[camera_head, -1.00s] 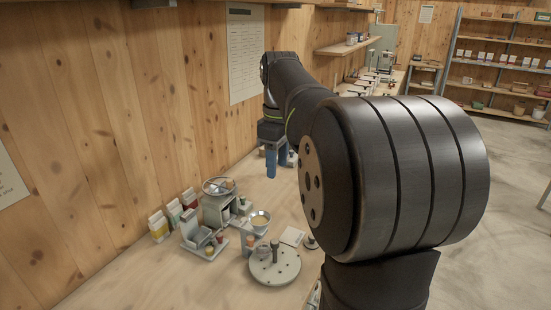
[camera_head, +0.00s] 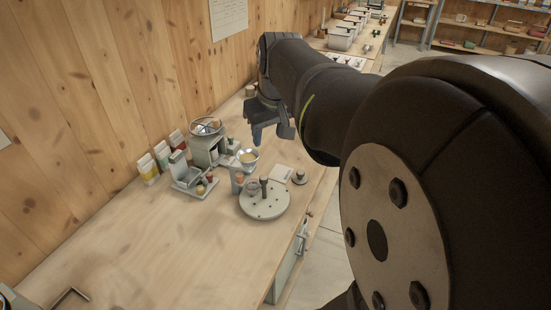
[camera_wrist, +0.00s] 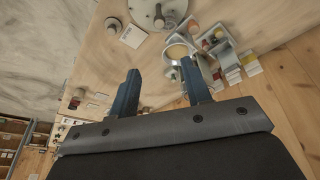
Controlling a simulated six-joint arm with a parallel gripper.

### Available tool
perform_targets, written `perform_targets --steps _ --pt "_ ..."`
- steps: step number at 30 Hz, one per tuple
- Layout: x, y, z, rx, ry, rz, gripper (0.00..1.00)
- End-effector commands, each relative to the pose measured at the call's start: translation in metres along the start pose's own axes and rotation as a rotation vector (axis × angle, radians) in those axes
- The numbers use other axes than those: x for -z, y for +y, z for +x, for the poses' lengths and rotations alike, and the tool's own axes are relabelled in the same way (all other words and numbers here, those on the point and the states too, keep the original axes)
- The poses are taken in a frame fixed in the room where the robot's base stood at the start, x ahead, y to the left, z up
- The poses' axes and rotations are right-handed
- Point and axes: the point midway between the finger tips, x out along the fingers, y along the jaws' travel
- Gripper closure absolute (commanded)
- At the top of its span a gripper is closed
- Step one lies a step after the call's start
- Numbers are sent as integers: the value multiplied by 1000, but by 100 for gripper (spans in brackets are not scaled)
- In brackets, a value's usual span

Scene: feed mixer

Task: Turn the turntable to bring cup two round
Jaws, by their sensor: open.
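The turntable (camera_head: 268,207) is a round pale disc with small dark holes on the bench. I cannot tell which cup is cup two. Part of the turntable (camera_wrist: 150,14) shows at the top of the wrist view. My gripper (camera_head: 270,134) is open and empty, above the bench and behind the turntable in the head view. Its two blue fingers (camera_wrist: 161,72) are spread apart in the wrist view, with nothing between them.
A bowl of yellowish feed (camera_head: 247,157) stands behind the turntable. A grey mixer (camera_head: 207,150), a small stand (camera_head: 190,178) and several cartons (camera_head: 150,168) are to the left. A pale square plate (camera_head: 281,174) lies near the turntable.

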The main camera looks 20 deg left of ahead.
Motion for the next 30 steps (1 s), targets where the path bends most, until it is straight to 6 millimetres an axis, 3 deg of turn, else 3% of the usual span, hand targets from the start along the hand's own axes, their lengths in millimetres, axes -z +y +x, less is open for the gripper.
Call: perform_targets --steps 3,11,30 --pt "-17 -4 8 -9 53 113 56" --pt "-23 -5 26 -13 79 173 56" --pt "-13 -2 145 -13 77 169 56"
